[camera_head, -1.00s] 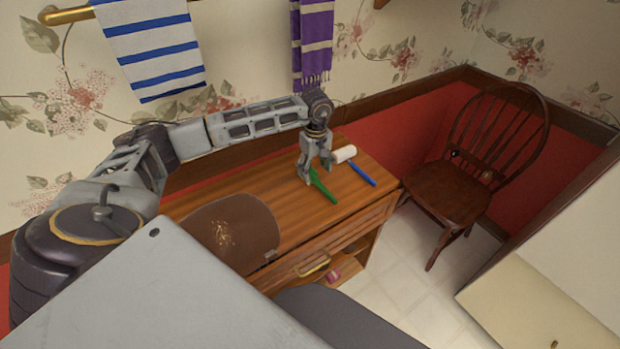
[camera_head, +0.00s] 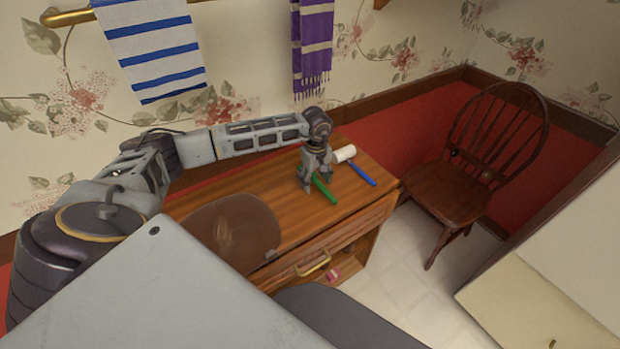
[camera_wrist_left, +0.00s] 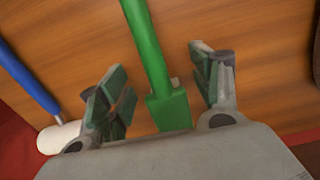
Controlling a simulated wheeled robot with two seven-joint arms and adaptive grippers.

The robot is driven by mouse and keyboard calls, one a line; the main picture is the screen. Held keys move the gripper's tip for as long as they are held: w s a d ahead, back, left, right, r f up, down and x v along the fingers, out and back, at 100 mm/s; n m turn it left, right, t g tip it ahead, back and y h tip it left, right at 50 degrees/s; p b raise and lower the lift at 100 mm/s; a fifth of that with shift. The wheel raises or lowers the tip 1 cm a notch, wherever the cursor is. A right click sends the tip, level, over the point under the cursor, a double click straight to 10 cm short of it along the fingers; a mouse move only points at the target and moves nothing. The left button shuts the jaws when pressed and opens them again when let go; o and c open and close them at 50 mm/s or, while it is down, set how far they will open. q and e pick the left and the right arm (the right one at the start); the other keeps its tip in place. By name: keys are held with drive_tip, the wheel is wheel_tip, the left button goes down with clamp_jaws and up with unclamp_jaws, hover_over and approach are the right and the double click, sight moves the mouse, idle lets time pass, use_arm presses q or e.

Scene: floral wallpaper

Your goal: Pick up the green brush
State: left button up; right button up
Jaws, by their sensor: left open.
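The green brush (camera_head: 324,189) lies on the wooden cabinet top (camera_head: 285,200), its handle pointing toward the front right. My left gripper (camera_head: 318,187) is over it, pointing down, with its fingers open. In the left wrist view the green brush (camera_wrist_left: 150,55) runs between the two open fingers (camera_wrist_left: 160,95), with a gap on each side. The brush's wider green end is partly hidden behind the gripper body. I cannot tell exactly how far the fingertips are above the wood. My right gripper is not in view.
A blue-handled roller with a white head (camera_head: 345,154) lies close to the right of the gripper. A brown translucent board-like object (camera_head: 235,228) is on the cabinet's left part. A wooden chair (camera_head: 455,195) stands to the right. Striped towels (camera_head: 150,50) hang behind.

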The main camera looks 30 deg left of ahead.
sight(315, 178)
use_arm(q)
drive_tip(key=shift+c, duration=0.5)
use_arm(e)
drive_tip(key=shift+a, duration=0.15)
use_arm(q)
drive_tip(key=c, duration=1.1)
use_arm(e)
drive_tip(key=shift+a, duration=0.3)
use_arm(q)
drive_tip(key=shift+r, duration=0.2)
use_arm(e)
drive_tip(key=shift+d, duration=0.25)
use_arm(q)
drive_tip(key=shift+r, duration=0.6)
wheel_tip(315, 178, up, 7)
drive_tip(key=shift+f, duration=0.1)
drive_tip(key=shift+r, duration=0.85)
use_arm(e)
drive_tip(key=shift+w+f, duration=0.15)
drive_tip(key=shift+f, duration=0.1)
